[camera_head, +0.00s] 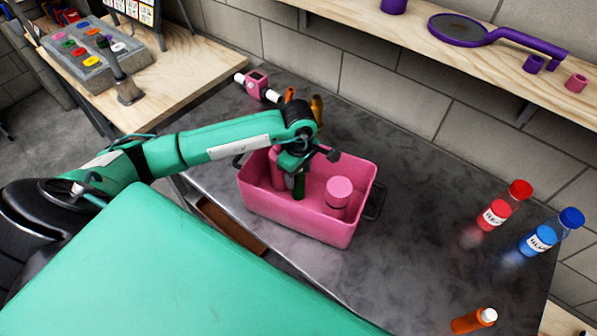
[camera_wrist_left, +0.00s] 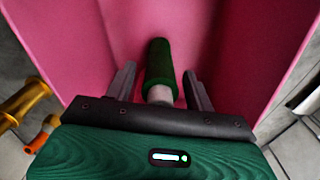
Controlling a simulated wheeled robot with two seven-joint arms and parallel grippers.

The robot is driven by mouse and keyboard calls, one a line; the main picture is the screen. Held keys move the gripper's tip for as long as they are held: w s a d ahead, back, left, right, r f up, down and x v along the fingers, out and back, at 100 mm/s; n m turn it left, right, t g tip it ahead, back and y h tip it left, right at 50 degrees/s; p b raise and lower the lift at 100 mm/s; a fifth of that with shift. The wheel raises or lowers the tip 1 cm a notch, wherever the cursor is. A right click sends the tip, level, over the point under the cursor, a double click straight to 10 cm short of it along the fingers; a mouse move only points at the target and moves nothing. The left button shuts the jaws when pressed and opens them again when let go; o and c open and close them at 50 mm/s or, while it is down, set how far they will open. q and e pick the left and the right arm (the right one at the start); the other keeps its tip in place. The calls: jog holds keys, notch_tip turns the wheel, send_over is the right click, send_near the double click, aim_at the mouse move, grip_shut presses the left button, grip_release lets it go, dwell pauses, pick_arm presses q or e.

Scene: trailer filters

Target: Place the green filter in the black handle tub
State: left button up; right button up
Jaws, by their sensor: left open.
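The pink tub (camera_head: 300,222) with black handles (camera_head: 376,200) stands on the dark table. The green filter (camera_head: 299,187) shows inside it, partly hidden under my left gripper (camera_head: 294,172). In the left wrist view the green filter (camera_wrist_left: 159,64) has a pale end and lies between the fingers of my open left gripper (camera_wrist_left: 160,84), with gaps at both sides. The pink tub's wall (camera_wrist_left: 275,45) shows around them. I cannot tell whether the filter touches the tub floor. My right gripper is in neither view.
A pink jar (camera_head: 338,191) and another pink cylinder (camera_head: 277,165) are in the tub. Behind it are a pink fitting (camera_head: 256,84) and a gold part (camera_head: 317,110). The table between is clear.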

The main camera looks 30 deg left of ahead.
pick_arm(q)
jog(key=shift+w+r, duration=0.1)
jog(key=shift+r, duration=0.4)
notch_tip(320, 180, up, 10)
jog(key=b, duration=0.3)
jog(key=shift+r, duration=0.15)
jog(key=shift+r+b, duration=0.3)
jog(key=shift+r, duration=0.2)
